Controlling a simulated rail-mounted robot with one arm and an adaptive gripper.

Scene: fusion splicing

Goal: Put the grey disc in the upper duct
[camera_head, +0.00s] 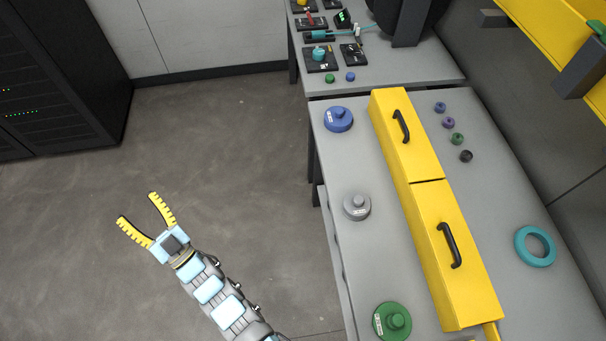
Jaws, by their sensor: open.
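The grey disc (357,207) lies flat on the grey table, with a raised knob and a small white label. It sits left of the long yellow duct. The duct has two closed lids with black handles, an upper one (395,105) and a lower one (445,235); the inside is hidden. My gripper (136,207) has yellow fingers spread open and empty. It is over the floor, well left of the table and the disc, touching nothing.
A blue disc (338,119) and a green disc (392,321) lie on the same table, above and below the grey one. A teal ring (535,246) and several small knobs (457,139) lie right of the duct. A second table (390,75) holds tools. A black cabinet (55,80) stands far left.

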